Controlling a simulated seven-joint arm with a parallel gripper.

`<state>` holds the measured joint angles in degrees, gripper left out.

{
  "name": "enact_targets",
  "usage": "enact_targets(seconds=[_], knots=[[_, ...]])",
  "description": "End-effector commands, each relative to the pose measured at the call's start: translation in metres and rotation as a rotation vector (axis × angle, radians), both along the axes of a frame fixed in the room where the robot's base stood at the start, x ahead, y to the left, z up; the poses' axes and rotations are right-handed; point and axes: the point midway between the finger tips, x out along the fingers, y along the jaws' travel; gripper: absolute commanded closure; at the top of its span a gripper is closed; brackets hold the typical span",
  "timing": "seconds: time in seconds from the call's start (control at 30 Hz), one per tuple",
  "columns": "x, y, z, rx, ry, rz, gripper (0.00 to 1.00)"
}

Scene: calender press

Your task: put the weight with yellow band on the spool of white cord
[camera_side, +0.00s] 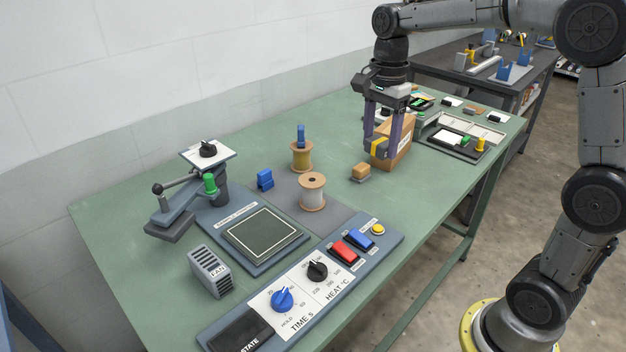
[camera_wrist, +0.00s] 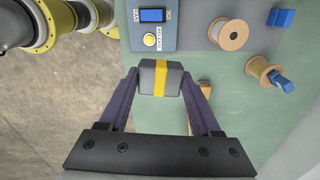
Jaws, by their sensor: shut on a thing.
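The weight with yellow band (camera_side: 376,148) is a dark grey block with a yellow stripe. My gripper (camera_side: 381,143) is shut on it and holds it in front of a cardboard box. In the wrist view the weight (camera_wrist: 160,79) sits between the two fingers of my gripper (camera_wrist: 163,88). The spool of white cord (camera_side: 312,192) stands upright on a grey mat, apart from the weight and to its lower left. It also shows in the wrist view (camera_wrist: 232,36), at upper right, and its top looks bare.
A yellow-cord spool (camera_side: 301,158) with a blue object on top stands behind the white-cord spool. A blue block (camera_side: 265,179) and a tan block (camera_side: 361,172) are nearby. The cardboard box (camera_side: 398,143) stands beside my gripper. The control panel (camera_side: 345,262) lies along the front.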

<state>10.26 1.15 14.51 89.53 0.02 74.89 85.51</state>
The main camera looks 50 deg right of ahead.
Motion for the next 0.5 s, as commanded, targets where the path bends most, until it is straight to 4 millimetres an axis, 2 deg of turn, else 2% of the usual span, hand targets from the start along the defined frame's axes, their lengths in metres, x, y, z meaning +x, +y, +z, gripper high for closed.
enact_targets(seconds=[0.07, 0.2, 0.37, 0.5], knots=[[0.015, 0.017, 0.004, -0.002, -0.01, 0.045, 1.0], [0.024, 0.033, 0.001, -0.002, -0.007, 0.091, 1.0], [0.042, 0.036, -0.009, -0.001, -0.002, 0.102, 1.0], [0.072, 0.033, -0.023, 0.0, 0.0, 0.102, 1.0]])
